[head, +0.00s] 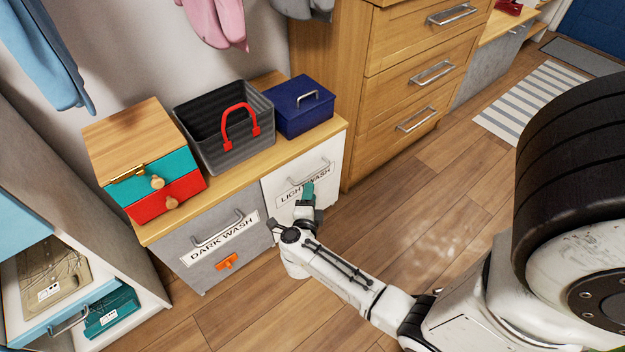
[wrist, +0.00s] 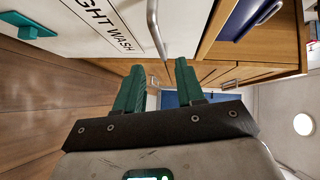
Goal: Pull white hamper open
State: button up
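The white hamper (head: 326,178) is labelled LIGHT WASH and sits at the right end of the wood-topped bench, with its front looking closed. Its grey bar handle (head: 309,175) is near the top of the front; the handle also shows in the wrist view (wrist: 154,30). My gripper (head: 307,188) is in front of the hamper, just below the handle, covering part of the label. In the wrist view my gripper (wrist: 160,68) has its two green fingers apart with nothing between them. The handle lies beyond the fingertips. The lower hamper front is hidden by my arm in the head view.
A grey DARK WASH hamper (head: 212,240) with an orange tab stands to the left. A grey basket (head: 225,125), a blue box (head: 300,106) and a small drawer box (head: 140,160) stand on top. A wooden drawer unit (head: 400,80) adjoins at right. Wood floor in front is clear.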

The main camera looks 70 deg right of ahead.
jog(key=b+x, duration=0.2)
jog(key=x, duration=0.6)
jog(key=shift+b, duration=0.3)
jog(key=shift+c, duration=0.5)
grip_shut()
